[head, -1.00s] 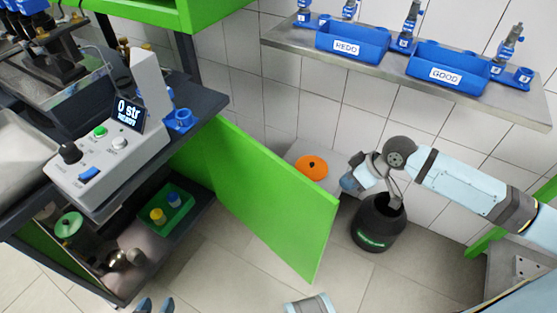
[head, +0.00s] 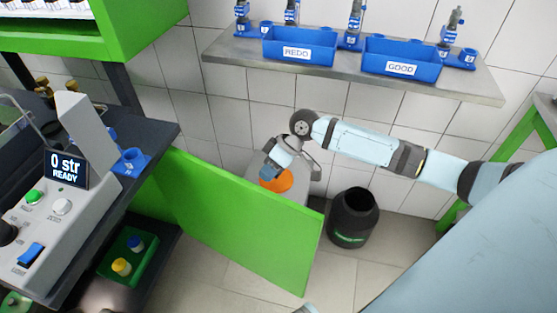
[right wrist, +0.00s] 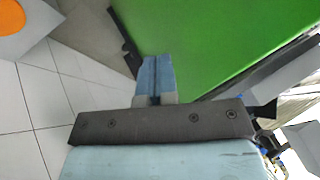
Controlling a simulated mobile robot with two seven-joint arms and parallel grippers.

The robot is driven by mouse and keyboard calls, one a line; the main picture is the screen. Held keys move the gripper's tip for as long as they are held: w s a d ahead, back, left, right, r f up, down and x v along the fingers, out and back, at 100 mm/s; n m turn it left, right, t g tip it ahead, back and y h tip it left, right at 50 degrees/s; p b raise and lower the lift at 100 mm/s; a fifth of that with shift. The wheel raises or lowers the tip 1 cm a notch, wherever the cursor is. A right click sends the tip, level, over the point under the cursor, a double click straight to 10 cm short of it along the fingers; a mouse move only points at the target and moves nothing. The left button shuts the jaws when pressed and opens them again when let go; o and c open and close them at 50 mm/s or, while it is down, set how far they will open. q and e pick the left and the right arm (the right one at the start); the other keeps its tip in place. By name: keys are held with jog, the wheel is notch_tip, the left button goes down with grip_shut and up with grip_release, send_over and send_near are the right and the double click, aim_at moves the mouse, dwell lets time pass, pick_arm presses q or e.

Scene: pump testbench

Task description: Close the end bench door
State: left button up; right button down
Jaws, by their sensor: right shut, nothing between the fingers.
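The green end bench door (head: 240,225) stands open in the head view, swung out from the end of the dark bench over the floor. My right gripper (head: 269,174) is behind the door's top edge, on the wall side, in front of an orange disc. In the right wrist view its fingers (right wrist: 156,72) are shut and empty, beside the dark edge of the green door (right wrist: 225,40). I cannot tell if they touch the door. My left gripper is not in view.
A black bin (head: 353,218) stands on the floor right of the door. The orange disc (head: 276,181) lies on a grey surface behind it. A wall shelf (head: 350,75) holds blue bins above. A control box (head: 60,215) sits on the bench at left.

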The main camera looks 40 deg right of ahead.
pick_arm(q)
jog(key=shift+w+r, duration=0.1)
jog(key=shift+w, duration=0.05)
pick_arm(e)
jog(key=a, duration=0.1)
jog(key=s+a, duration=0.1)
jog(key=a, duration=0.2)
jog(key=shift+s+f, duration=0.25)
jog(key=shift+s, duration=0.1)
jog(key=shift+a, duration=0.1)
